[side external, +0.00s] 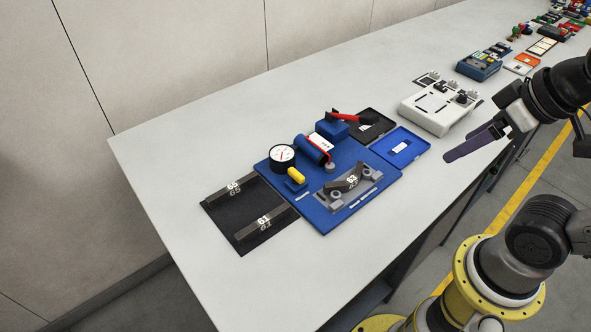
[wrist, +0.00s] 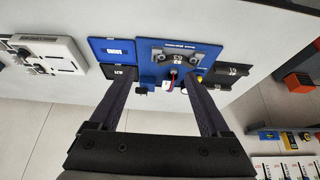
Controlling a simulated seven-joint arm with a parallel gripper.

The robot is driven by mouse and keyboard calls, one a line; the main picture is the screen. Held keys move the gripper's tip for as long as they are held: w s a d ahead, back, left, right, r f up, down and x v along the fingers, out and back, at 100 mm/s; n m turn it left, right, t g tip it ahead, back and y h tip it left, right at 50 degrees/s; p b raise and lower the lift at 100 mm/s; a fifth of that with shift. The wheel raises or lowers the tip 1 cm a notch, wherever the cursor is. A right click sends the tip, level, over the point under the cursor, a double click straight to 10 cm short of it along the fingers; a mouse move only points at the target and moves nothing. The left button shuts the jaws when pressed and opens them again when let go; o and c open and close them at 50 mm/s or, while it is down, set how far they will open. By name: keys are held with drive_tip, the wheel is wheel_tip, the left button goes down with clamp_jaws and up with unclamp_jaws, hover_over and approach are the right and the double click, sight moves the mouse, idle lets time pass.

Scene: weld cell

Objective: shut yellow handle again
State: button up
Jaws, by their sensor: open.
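The yellow handle (side external: 296,175) is a short rounded lever on a small blue block, beside a round white gauge (side external: 283,156) on the blue plate (side external: 315,214). It lies slanted, and I cannot tell whether it is open or shut. In the wrist view a small yellow spot (wrist: 199,80), probably this handle, shows near the right finger. My gripper (side external: 470,148) is to the right of the plate, over the table's front edge and well apart from the handle. In the wrist view my gripper (wrist: 155,84) is open, with nothing between its two dark fingers.
On the plate are a blue cylinder (side external: 312,150) and a grey clamp fixture (side external: 352,186) marked 63. A red-handled tool (side external: 345,117) rises behind. A black mat (side external: 226,222) with bars lies left; blue tray (side external: 416,139) and white device (side external: 432,112) stand right. The table's front left is clear.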

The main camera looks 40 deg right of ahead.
drive_tip(key=shift+s+n, duration=0.1)
drive_tip(key=shift+n, duration=0.5)
drive_tip(key=shift+c, duration=0.4)
drive_tip(key=w+a+r+n+g, duration=0.1)
drive_tip(key=w+a+r+n, duration=0.1)
drive_tip(key=w+r+n, duration=0.3)
drive_tip(key=w+a+r+n+g, duration=0.1)
drive_tip(key=w+a+r+n, duration=0.15)
drive_tip(key=w+n, duration=0.45)
drive_tip(key=n+g, duration=0.4)
drive_tip(key=n, duration=0.1)
hover_over(296, 173)
wheel_tip(296, 173, down, 11)
wheel_tip(296, 173, down, 13)
drive_tip(key=shift+r, duration=0.2)
drive_tip(key=shift+c, duration=0.2)
